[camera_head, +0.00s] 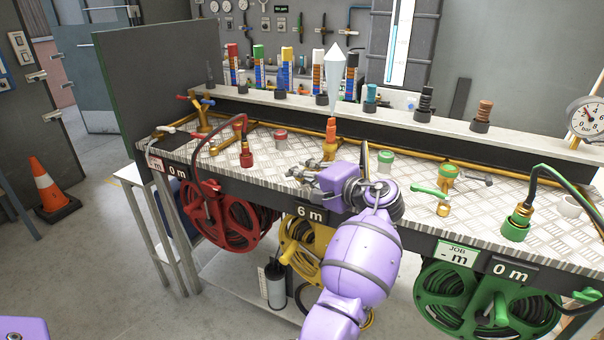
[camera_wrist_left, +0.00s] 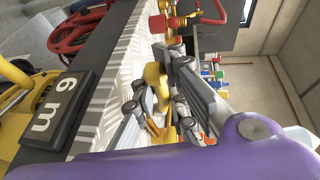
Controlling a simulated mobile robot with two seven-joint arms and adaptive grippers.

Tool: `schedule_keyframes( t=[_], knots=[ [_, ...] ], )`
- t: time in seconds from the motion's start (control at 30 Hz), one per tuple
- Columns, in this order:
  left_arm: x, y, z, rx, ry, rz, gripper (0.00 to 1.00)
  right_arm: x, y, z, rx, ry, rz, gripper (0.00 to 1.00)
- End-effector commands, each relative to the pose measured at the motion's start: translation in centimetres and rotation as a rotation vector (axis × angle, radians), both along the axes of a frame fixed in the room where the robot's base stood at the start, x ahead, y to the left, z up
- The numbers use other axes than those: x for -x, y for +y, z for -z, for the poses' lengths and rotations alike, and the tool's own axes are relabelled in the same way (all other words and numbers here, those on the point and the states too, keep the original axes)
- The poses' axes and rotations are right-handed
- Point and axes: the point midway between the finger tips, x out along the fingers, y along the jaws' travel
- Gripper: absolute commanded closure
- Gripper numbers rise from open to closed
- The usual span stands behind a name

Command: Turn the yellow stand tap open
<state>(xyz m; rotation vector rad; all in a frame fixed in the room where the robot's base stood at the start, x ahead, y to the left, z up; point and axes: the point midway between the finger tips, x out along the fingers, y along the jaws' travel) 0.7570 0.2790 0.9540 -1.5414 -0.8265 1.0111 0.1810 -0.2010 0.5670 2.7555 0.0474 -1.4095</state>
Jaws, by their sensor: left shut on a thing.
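The yellow stand tap (camera_head: 329,150) is a brass-yellow upright with an orange top, standing on the chequer-plate bench above the yellow reel. A pale pointed marker hangs over it. My left gripper (camera_head: 312,176) is just in front of the tap, low over the bench, its arm coming up from the bottom of the head view. In the left wrist view my left gripper (camera_wrist_left: 160,98) is shut on a yellow part of the tap (camera_wrist_left: 153,76) between its grey fingers. The tap's handle and lower body are largely hidden by the gripper. My right gripper is not in view.
A red reel (camera_head: 228,218), the yellow reel (camera_head: 300,243) and a green reel (camera_head: 485,298) hang under the bench edge. A "6 m" sign (camera_head: 311,213) is below my gripper. A red coupling (camera_head: 281,137) and green-topped fittings (camera_head: 386,161) stand nearby. A yellow pipe runs behind.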

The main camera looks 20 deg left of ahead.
Motion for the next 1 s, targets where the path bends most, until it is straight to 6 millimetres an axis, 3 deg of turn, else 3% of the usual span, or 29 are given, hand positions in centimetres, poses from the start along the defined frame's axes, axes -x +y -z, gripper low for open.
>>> schedule_keyframes(
  t=[0.03, 0.07, 0.1, 0.2, 0.57, 1.0],
  knots=[
    [0.2, -0.1, 0.7, 0.009, 0.008, -0.005, 1.00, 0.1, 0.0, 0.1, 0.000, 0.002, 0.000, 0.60],
    [0.2, -0.1, 0.7, 0.009, 0.008, -0.004, 0.85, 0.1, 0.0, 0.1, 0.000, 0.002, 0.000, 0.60],
    [0.2, -0.1, 0.7, 0.009, 0.008, -0.004, 0.80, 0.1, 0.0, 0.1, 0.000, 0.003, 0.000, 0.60],
    [0.2, -0.1, 0.5, 0.007, 0.007, -0.003, 0.71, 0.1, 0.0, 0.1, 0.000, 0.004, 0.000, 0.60],
    [0.2, -0.5, 0.1, 0.003, 0.002, 0.000, 0.71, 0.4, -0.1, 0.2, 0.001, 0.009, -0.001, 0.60],
    [3.6, -8.1, -1.3, 0.005, 0.004, 0.001, 0.71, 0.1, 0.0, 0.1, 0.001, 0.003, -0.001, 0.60]
  ],
)
